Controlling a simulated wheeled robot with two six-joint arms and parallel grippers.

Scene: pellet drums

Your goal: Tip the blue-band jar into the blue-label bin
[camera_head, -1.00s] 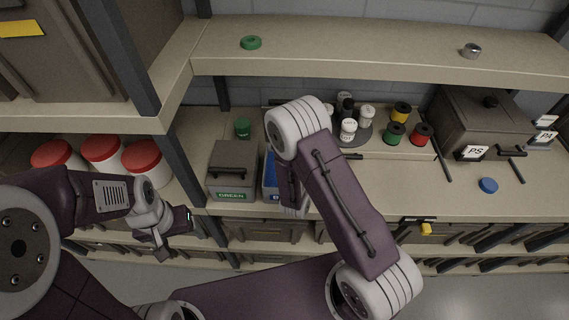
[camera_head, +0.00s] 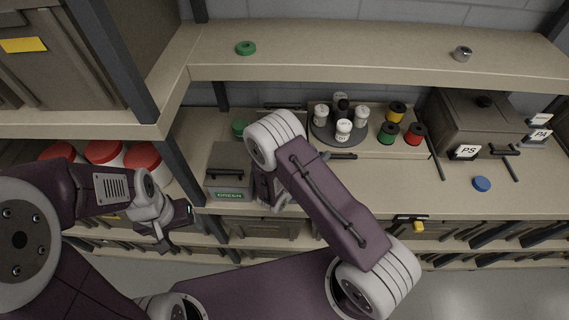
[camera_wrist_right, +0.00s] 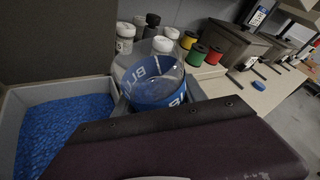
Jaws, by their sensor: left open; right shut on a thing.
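The blue-band jar (camera_wrist_right: 152,82) shows in the right wrist view as a clear jar with a blue lettered band. No pellets show clearly inside it. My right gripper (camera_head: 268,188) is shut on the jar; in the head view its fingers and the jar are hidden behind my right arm. In the right wrist view a grey-walled bin full of blue pellets (camera_wrist_right: 62,132) lies just left of the jar. Its label is not visible, and my arm covers it in the head view. My left gripper (camera_head: 172,222) is open and empty, away from the bench at the lower left.
A grey GREEN bin (camera_head: 229,177) stands left of my right wrist. A dark turntable (camera_head: 325,130) carries several white-lidded jars, with coloured spools (camera_head: 396,112) beside it. A lidded PS box (camera_head: 470,125) and a blue lid (camera_head: 481,184) are at the right. The bench's middle front is clear.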

